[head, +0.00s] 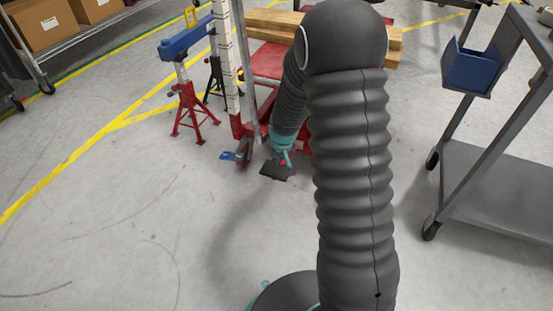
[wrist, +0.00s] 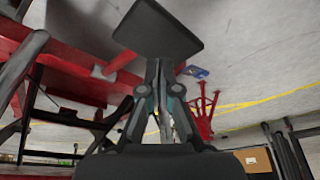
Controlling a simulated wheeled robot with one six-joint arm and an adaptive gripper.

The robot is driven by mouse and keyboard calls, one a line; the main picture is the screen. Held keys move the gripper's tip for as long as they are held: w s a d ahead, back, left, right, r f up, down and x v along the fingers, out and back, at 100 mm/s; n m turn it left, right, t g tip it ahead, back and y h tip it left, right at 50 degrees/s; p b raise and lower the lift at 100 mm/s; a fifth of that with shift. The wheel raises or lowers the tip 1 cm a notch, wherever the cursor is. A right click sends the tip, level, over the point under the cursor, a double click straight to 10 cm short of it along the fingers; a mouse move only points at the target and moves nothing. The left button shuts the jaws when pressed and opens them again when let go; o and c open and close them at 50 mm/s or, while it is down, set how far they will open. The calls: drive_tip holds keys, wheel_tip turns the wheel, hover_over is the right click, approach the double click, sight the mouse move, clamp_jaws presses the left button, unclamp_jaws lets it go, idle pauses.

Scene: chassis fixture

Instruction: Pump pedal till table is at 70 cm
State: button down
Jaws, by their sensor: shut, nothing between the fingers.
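The black foot pedal (head: 277,171) is a flat plate low over the floor at the front of the red lift table (head: 268,62). In the wrist view the pedal (wrist: 158,28) is just beyond my fingertips. My gripper (head: 287,158) is right at the pedal from above, shut and empty; its fingertips (wrist: 158,64) meet close to the pedal plate. I cannot tell if they touch it. A white scale post (head: 227,60) with marks stands left of the table; its numbers are too small to read. My arm hides part of the table.
A small blue pedal (head: 228,156) sits left of the black one. A red jack stand (head: 187,112) and a blue beam (head: 187,42) stand left. Wooden beams (head: 270,24) lie behind. A grey cart (head: 500,190) with a blue bin (head: 470,70) stands right. Floor in front is clear.

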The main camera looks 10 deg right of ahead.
wheel_tip(320, 180, down, 12)
drive_tip(key=r+b, duration=0.1)
drive_tip(key=b, duration=0.4)
wheel_tip(320, 180, up, 12)
drive_tip(key=p, duration=0.9)
drive_tip(key=shift+f, duration=0.15)
drive_tip(key=shift+r+p, duration=0.4)
drive_tip(key=shift+r, duration=0.05)
idle(0.4)
